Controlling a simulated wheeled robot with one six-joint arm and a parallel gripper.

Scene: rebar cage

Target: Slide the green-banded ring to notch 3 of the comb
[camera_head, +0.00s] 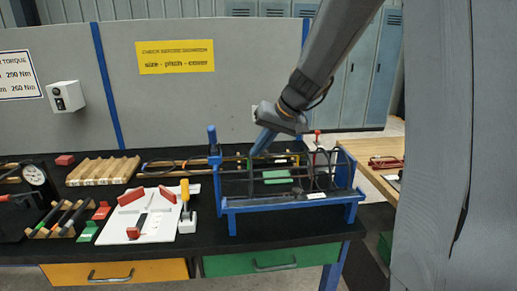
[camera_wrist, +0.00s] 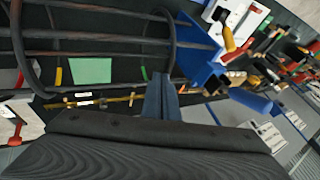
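The cage of dark bars (camera_head: 240,176) lies in a blue stand (camera_head: 290,205) on the black bench. Dark rings loop around its bars. In the wrist view a small green band (camera_wrist: 144,73) shows on a ring just left of my fingertips. My gripper (camera_wrist: 161,80) points at the cage; its blue fingers are close together beside a dark ring (camera_wrist: 173,45). Whether they pinch that ring is hidden. In the head view my gripper (camera_head: 257,150) reaches down at the cage's back side. A yellow notched strip (camera_wrist: 108,102), perhaps the comb, runs along the cage; its notch numbers are unreadable.
Other rings carry yellow (camera_wrist: 58,76) and red (camera_wrist: 20,78) bands. A green plate (camera_head: 277,176) shows behind the bars. A blue post (camera_head: 213,145) rises at the cage's left end. A white board with tools (camera_head: 150,220) lies to the left.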

